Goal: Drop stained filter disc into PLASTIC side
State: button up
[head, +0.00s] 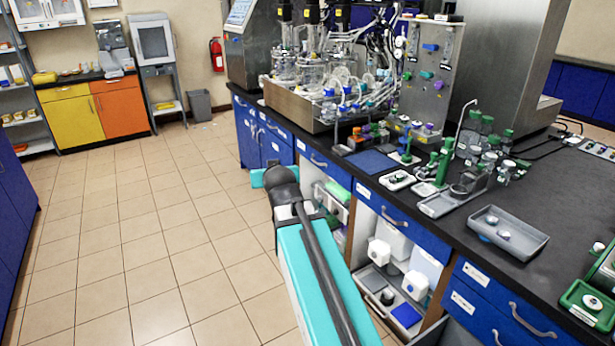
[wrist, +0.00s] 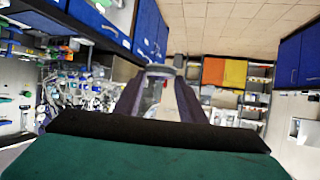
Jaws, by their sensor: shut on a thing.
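In the wrist view my gripper (wrist: 160,76) is shut on a small, grey-rimmed, see-through thing (wrist: 160,69) at its fingertips. It may be the filter disc, but I cannot make out a stain. In the head view my teal arm reaches forward along the bench front, over the aisle, and hides the fingertips and what they hold. I cannot find a side marked PLASTIC in either view, and the small labels are not legible.
The black bench (head: 430,215) on the right carries glassware, racks and a grey tray (head: 508,232) with small round items. Below are blue drawers and open shelves. A grey bin (head: 200,105) stands at the far wall. The tiled floor (head: 140,230) on the left is clear.

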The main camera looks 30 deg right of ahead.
jog(key=w+a+r+n+y, duration=0.1)
jog(key=a, duration=0.6)
jog(key=w+a+r+n+y, duration=0.1)
jog(key=a+r+n+y, duration=0.1)
jog(key=a, duration=0.6)
jog(key=shift+y, duration=0.3)
